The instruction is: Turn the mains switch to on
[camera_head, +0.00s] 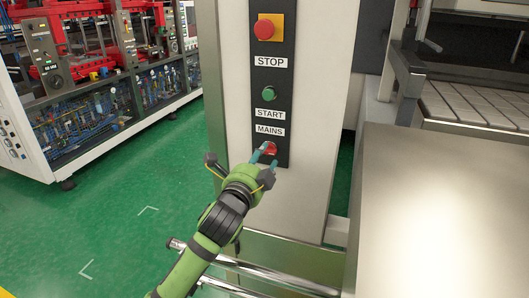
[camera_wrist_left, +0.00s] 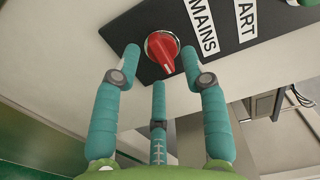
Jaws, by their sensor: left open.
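The mains switch (camera_head: 270,148) is a red rotary knob at the bottom of the black control panel (camera_head: 283,80), below the MAINS label (camera_head: 270,130). In the left wrist view the switch (camera_wrist_left: 162,48) shows as a red disc with a raised grip. My left gripper (camera_head: 262,155) is at the switch in the head view and partly covers it. In the wrist view its teal fingers (camera_wrist_left: 160,65) are open, with the knob between and just beyond their tips. I cannot tell whether any finger touches it. My right gripper is not in view.
Above the switch are the green START button (camera_head: 269,93) and the red STOP button (camera_head: 265,28) on its yellow plate. A metal rail (camera_head: 260,275) runs below the panel column. A grey machine surface (camera_head: 445,200) stands at the right. Green floor is open at the left.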

